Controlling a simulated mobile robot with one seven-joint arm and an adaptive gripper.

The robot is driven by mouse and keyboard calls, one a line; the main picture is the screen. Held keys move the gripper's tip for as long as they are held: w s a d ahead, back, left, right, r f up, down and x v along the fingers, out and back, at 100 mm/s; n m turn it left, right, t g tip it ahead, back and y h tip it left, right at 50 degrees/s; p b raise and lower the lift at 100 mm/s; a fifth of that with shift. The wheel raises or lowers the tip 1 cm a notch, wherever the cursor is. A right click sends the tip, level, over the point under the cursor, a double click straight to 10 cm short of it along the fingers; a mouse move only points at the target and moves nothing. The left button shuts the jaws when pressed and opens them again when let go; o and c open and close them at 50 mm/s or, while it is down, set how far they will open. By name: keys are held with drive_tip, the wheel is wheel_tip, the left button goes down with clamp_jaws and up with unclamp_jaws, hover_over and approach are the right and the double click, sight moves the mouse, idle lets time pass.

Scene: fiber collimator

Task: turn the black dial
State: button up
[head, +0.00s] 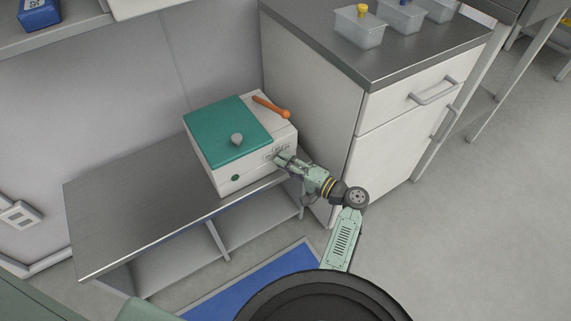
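A white box-shaped device (223,182) with a teal lid (228,125) stands on a low grey metal bench. A grey round knob (237,139) sits on the lid. I cannot make out the black dial; the gripper covers part of the front panel there.
An orange-handled tool (270,106) lies on the device's top. A white cabinet (312,95) with a metal top and clear bins (360,32) stands close on the right. The bench (135,215) is bare left of the device. A blue mat (250,284) lies on the floor.

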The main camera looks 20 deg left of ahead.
drive_tip(key=o, duration=0.4)
drive_tip(key=shift+c, duration=0.2)
drive_tip(key=v, duration=1.2)
